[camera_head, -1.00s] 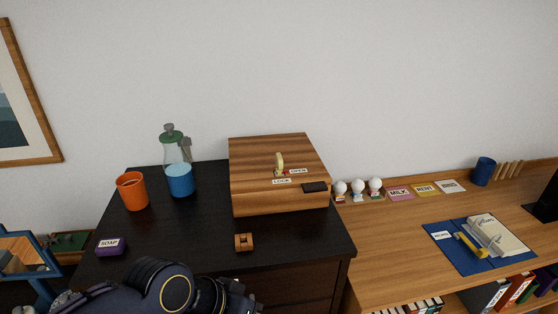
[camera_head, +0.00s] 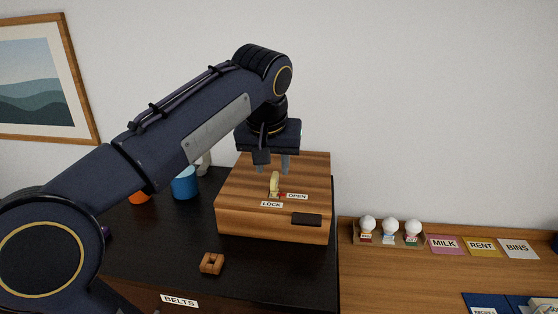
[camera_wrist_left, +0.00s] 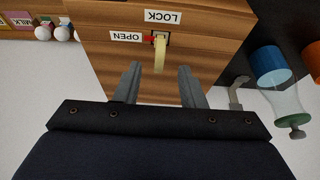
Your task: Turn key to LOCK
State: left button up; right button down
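A wooden box (camera_head: 240,219) stands on the dark dresser, with a brass-coloured key (camera_head: 274,184) standing up from its lid. An OPEN label (camera_head: 297,196) lies to the right of the key and a LOCK label (camera_head: 271,204) in front of it. In the left wrist view the key (camera_wrist_left: 160,55) has a red mark beside it on the OPEN side. My left gripper (camera_head: 272,168) points down above the lid, just behind the key. In the left wrist view its fingers (camera_wrist_left: 158,84) are apart, with nothing between them. My right gripper is not in view.
A small wooden piece (camera_head: 212,263) lies on the dresser (camera_head: 255,263) in front of the box.

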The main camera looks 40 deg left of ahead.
aim_at(275, 182)
pick_arm(q)
jog(key=x, duration=0.6)
jog(key=shift+w+f, duration=0.15)
jog(key=shift+f, duration=0.25)
jog(key=shift+c, duration=0.3)
grip_shut()
jog(key=shift+m+h, duration=0.6)
jog(key=shift+m, duration=0.9)
jog(key=shift+p, duration=0.3)
jog(key=shift+m, duration=0.5)
jog(key=shift+m+h+p, duration=0.3)
jog(key=shift+m+h, duration=0.2)
jog(key=shift+m, duration=0.5)
